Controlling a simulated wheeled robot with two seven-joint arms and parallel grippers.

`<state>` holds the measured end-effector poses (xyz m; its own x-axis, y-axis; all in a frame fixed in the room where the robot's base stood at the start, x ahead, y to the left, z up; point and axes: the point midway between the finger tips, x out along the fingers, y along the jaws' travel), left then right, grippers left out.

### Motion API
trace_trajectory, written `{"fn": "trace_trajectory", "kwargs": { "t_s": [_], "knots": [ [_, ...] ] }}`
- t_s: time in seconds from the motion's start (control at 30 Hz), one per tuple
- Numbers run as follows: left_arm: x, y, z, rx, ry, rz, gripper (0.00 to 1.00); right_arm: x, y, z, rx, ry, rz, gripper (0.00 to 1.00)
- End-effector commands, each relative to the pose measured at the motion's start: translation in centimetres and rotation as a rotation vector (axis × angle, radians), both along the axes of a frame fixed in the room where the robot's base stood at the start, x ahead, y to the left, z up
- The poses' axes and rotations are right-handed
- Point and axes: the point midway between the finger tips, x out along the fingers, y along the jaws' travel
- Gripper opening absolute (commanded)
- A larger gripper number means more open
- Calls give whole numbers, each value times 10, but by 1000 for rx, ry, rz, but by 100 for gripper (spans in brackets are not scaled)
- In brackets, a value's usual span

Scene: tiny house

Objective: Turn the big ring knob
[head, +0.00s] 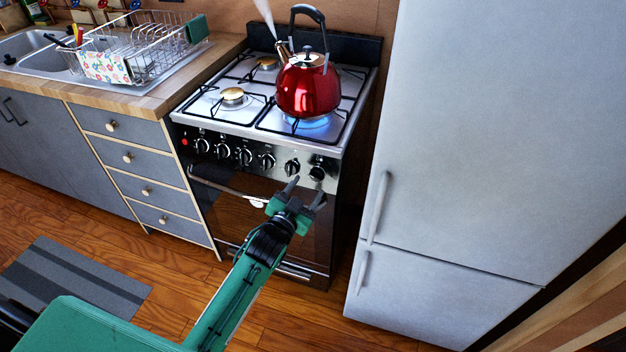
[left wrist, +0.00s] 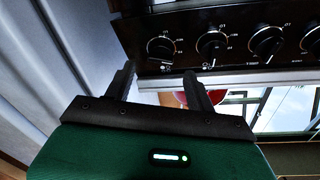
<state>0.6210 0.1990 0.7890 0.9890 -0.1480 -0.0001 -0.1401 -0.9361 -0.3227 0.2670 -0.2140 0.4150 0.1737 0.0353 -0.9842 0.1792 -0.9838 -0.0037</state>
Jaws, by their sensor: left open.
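The stove's front panel carries a row of black knobs; the rightmost knob (head: 317,173) and its neighbour (head: 292,166) are nearest my left gripper (head: 305,191). I cannot tell which one is the big ring knob. My left gripper is open and empty, in front of the oven by these two knobs. In the left wrist view, which appears upside down, the two fingers of the gripper (left wrist: 158,68) straddle the line of the end knob (left wrist: 160,48). They appear apart from it; the gap is unclear. My right gripper is not seen.
A steaming red kettle (head: 308,90) stands over a blue flame on the front right burner. The oven handle (head: 228,186) runs below the knobs. A tall fridge (head: 490,130) stands close on the right. Drawers (head: 130,157) and a dish rack (head: 150,45) are on the left.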

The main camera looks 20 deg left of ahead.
Motion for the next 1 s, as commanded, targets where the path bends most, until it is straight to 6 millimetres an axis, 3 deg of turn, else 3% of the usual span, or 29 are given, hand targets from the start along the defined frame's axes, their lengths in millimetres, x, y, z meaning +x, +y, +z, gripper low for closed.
{"fn": "trace_trajectory", "kwargs": {
  "t_s": [0.1,0.3,0.67,0.77,0.9,1.0],
  "knots": [
    [19,-3,1,-1,-1,0,56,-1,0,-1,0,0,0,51],
    [38,-6,0,-1,-1,0,56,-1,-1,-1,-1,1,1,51],
    [43,-7,0,-1,0,0,56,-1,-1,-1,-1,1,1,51],
    [43,-7,0,-1,0,0,42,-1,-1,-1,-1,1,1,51],
    [43,-7,0,-1,0,0,14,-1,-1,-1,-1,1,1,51],
    [43,-7,0,-1,0,-1,11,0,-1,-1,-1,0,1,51]
  ]
}}
